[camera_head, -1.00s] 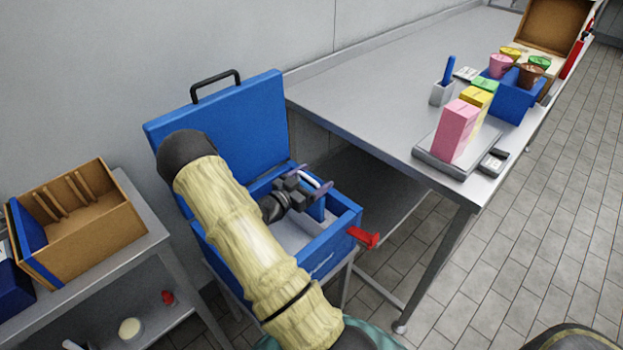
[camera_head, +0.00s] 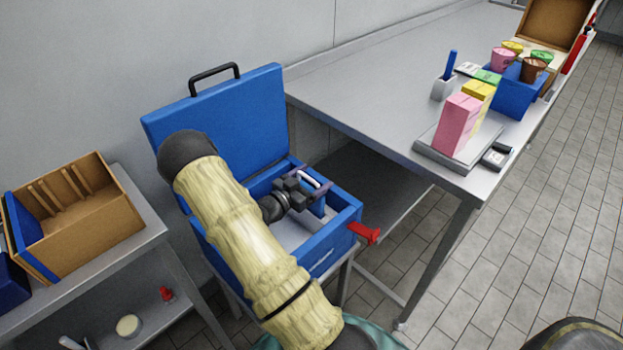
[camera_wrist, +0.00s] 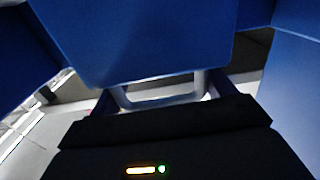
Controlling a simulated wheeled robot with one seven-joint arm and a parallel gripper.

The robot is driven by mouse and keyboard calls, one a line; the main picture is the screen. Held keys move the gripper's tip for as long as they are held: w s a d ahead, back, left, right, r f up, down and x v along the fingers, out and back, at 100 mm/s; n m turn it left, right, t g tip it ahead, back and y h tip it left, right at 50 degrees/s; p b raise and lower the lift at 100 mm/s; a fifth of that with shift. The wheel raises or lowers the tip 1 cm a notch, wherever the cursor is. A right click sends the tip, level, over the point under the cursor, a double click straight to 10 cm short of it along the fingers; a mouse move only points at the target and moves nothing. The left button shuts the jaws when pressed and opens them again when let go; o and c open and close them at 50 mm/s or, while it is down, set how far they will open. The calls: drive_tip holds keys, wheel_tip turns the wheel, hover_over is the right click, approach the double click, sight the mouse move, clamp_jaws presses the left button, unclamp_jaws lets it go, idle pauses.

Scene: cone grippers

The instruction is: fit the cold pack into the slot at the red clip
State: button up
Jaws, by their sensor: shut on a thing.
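The blue cold pack (camera_head: 317,211) is partly visible inside the open blue cooler box (camera_head: 329,239), near its right end. Its pale handle (camera_head: 311,177) shows at my gripper (camera_head: 309,187), which is shut on the pack. In the wrist view the cold pack (camera_wrist: 140,40) fills the upper middle, with its handle (camera_wrist: 160,99) just in front of my gripper (camera_wrist: 162,97). The red clip (camera_head: 364,232) sticks out from the box's right outer wall. The slot and the pack's lower edge are hidden, so I cannot tell how the pack is seated.
The box lid (camera_head: 225,120) stands open behind my arm. A steel table (camera_head: 375,80) to the right bears pink and yellow cartons (camera_head: 458,125) on a scale, and a blue cup holder. A low shelf (camera_head: 120,262) at the left bears a wooden slotted box (camera_head: 100,235).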

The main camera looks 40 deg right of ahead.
drive_tip(key=shift+f+b, duration=0.7)
drive_tip(key=shift+f, duration=0.35)
drive_tip(key=o, duration=1.6)
drive_tip(key=shift+a, duration=0.1)
wheel_tip(320, 180, up, 10)
drive_tip(key=p, duration=0.2)
drive_tip(key=shift+r, duration=0.1)
